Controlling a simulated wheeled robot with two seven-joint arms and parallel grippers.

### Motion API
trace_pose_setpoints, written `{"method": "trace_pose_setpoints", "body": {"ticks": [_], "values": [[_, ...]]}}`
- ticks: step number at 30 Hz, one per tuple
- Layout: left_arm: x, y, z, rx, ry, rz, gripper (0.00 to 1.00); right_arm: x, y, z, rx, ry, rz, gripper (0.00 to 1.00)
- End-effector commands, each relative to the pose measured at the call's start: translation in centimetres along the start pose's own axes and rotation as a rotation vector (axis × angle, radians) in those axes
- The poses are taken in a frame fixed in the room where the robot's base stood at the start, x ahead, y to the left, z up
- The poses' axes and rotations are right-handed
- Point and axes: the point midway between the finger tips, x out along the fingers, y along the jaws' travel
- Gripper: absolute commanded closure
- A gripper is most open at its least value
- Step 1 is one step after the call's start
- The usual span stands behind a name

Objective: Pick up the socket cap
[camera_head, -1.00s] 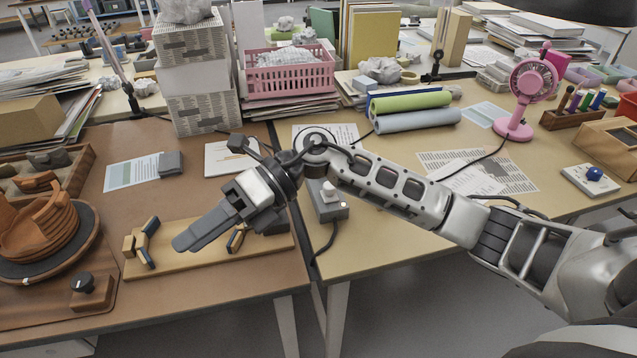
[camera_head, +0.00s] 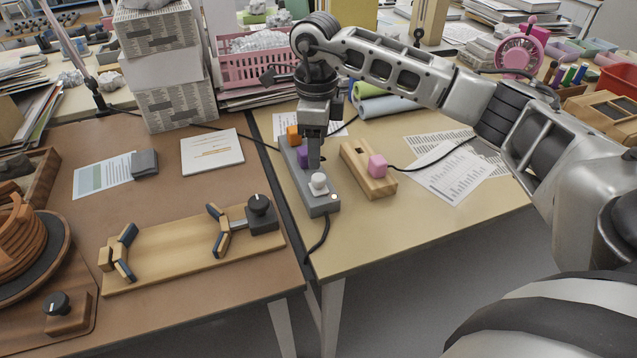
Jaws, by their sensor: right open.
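A grey socket strip (camera_head: 322,203) lies on the right-hand table near the seam. An orange block (camera_head: 293,134), a purple block (camera_head: 304,157) and a white knob-like piece (camera_head: 319,183) sit on it in a row. A pink cap-like cube (camera_head: 377,166) sits on a wooden block (camera_head: 358,172) to the right. I cannot tell which piece is the socket cap. My right gripper (camera_head: 314,162) points down over the strip, beside the purple block and behind the white piece. It is open; its fingers partly hide the strip. My left gripper is not in view.
A wooden board (camera_head: 170,260) with forked supports and a black-knobbed box (camera_head: 262,215) lie on the left table. A cable hangs over the front edge.

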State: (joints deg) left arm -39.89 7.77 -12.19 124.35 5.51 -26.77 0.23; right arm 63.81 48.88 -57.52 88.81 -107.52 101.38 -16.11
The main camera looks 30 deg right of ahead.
Motion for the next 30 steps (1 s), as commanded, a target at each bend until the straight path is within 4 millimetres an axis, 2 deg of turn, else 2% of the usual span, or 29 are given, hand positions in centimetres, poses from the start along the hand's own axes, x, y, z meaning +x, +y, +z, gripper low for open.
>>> {"method": "trace_pose_setpoints", "body": {"ticks": [3, 8, 17, 26, 30], "values": [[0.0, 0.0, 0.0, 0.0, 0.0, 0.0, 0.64, 1.3, 0.0, 0.0, 0.0, 0.0, 0.001, 0.48], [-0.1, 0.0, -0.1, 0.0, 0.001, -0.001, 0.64, 2.3, 0.1, 0.0, -0.001, -0.001, 0.001, 0.48], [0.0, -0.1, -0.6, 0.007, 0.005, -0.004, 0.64, 6.4, 0.2, -0.2, 0.0, -0.001, 0.002, 0.48], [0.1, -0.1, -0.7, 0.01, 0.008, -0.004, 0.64, 6.9, 0.1, -0.2, -0.002, -0.002, 0.0, 0.48], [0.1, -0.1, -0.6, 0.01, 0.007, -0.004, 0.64, 6.9, 0.1, -0.2, -0.001, -0.002, 0.0, 0.87]]}}
